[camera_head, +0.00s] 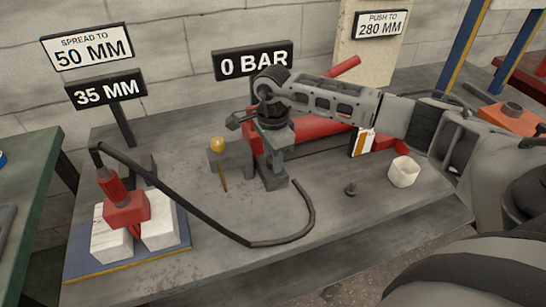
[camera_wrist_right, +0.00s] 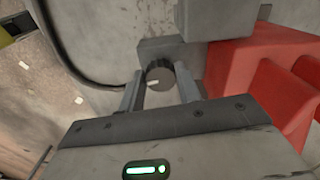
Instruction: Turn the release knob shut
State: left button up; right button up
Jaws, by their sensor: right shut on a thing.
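The release knob (camera_wrist_right: 159,76) is a small dark round knob with a white mark, set against a grey block. In the right wrist view it sits between the two fingers of my right gripper (camera_wrist_right: 160,92), which is shut on it. In the head view my right gripper (camera_head: 272,160) points down at the front end of the red pump (camera_head: 318,128), and the knob is hidden there. The red pump also shows in the right wrist view (camera_wrist_right: 260,70). A sign (camera_head: 252,62) behind it reads 0 BAR. My left gripper is not in view.
A black hose (camera_head: 200,213) curves across the bench (camera_head: 350,225) to a red tool (camera_head: 124,205) between white blocks at left. A brass ball (camera_head: 217,144) stands left of the gripper.

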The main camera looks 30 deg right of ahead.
jog(key=shift+m, duration=0.6)
jog(key=shift+r, duration=0.1)
jog(key=o, duration=1)
jog(key=shift+c, duration=0.2)
notch_tip(320, 180, up, 16)
jog(key=shift+b, duration=0.3)
